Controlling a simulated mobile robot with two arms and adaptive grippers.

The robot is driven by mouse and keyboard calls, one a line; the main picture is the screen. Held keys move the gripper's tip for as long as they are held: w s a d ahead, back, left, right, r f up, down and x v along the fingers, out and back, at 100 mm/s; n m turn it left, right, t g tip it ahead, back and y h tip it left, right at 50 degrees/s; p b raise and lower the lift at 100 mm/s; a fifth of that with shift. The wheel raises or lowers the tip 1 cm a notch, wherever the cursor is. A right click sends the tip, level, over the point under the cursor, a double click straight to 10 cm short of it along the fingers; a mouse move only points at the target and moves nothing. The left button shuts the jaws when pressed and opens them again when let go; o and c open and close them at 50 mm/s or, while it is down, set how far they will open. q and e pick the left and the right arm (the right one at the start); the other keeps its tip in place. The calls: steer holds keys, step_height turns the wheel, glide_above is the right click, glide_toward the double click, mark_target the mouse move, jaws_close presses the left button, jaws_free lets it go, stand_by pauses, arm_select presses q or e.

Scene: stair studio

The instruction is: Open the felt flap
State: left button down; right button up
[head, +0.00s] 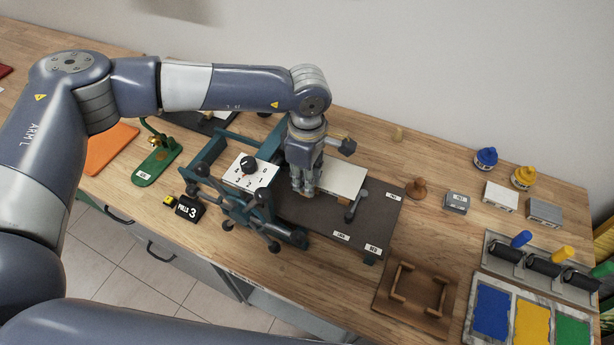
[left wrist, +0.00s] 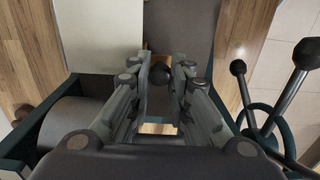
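The felt flap appears to be the pale cream panel (head: 342,180), lying flat over the dark press bed (head: 300,212); it also shows at upper left in the left wrist view (left wrist: 92,35). My left gripper (head: 302,192) points down at the panel's near left corner. In the left wrist view its fingers (left wrist: 160,65) stand slightly apart, on either side of a dark round knob (left wrist: 161,73). Whether they press on the knob cannot be made out. A small brown wooden part shows just beyond the knob. My right gripper is not in view.
The teal press frame (head: 215,160) with its dial and ball-ended spokes (head: 232,205) stands left of the gripper.

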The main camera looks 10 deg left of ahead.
arm_select(q)
steer(key=shift+w+d+r+g+b, duration=0.2)
steer(key=shift+w+r+g+b, duration=0.3)
steer(key=shift+r+g+b, duration=0.4)
steer(key=r+b, duration=0.1)
steer(key=w+r+b, duration=0.1)
steer(key=shift+w+d+t+b, duration=0.15)
steer(key=shift+t+b, duration=0.15)
steer(key=shift+b, duration=0.05)
steer(key=shift+w+d+r+b, duration=0.2)
steer(key=shift+w+r+b, duration=0.3)
steer(key=shift+r, duration=0.1)
steer(key=shift+w+d+r+b, duration=0.15)
steer(key=shift+w+r+b, duration=0.35)
steer(key=shift+r, duration=0.1)
